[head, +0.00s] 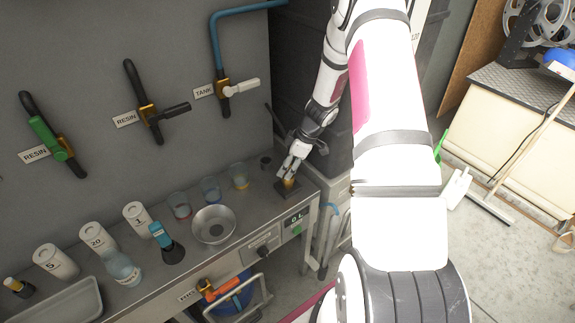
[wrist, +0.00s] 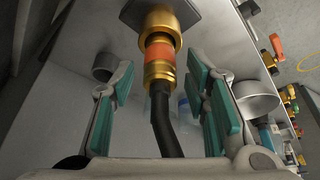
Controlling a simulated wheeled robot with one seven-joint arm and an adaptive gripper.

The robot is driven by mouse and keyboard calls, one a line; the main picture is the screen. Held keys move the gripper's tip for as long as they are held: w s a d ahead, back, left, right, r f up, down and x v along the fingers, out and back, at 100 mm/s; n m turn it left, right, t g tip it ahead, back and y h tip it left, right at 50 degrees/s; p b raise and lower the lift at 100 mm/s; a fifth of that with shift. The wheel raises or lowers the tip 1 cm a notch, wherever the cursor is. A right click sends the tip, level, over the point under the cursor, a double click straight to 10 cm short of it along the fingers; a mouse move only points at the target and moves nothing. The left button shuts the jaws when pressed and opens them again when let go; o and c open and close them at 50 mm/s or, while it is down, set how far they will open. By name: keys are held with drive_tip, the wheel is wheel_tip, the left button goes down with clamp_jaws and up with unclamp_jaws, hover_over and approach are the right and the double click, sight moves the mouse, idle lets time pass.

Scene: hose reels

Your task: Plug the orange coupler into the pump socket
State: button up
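The orange coupler (wrist: 160,56), a brass fitting with an orange band, shows in the wrist view with a black hose (wrist: 166,128) running back from it between my fingers. Its far end meets the brass pump socket (wrist: 161,20) in line, with no clear gap; how deep it sits I cannot tell. The socket is on a dark plate at the bench's right end. My gripper (wrist: 161,85) is open, its teal pads apart on both sides of the hose and coupler, touching neither. In the head view my gripper (head: 289,170) is at the dark base (head: 287,189) and hides most of the coupler.
A metal bowl (head: 213,225), several glass beakers and white canisters (head: 98,238) stand on the bench to the left. A dark round cup (wrist: 104,66) is left of the coupler in the wrist view. Wall valves (head: 223,90) hang behind the bench.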

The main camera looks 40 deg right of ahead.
drive_tip(key=v, duration=1.2)
drive_tip(key=s+a+r+m, duration=0.2)
drive_tip(key=a+r, duration=0.7)
drive_tip(key=r, duration=0.3)
drive_tip(key=s+a+r+m+t+h, duration=0.15)
drive_tip(key=s+a+r+m, duration=0.25)
drive_tip(key=s+a+r, duration=0.85)
drive_tip(key=s+a+r+m+t+h, duration=0.1)
drive_tip(key=s+r+m, duration=0.1)
drive_tip(key=s, duration=0.6)
drive_tip(key=shift+s+a+r+m+h+b, duration=0.2)
drive_tip(key=shift+a+m+h+b, duration=0.15)
drive_tip(key=shift+m, duration=0.35)
drive_tip(key=shift+d, duration=0.15)
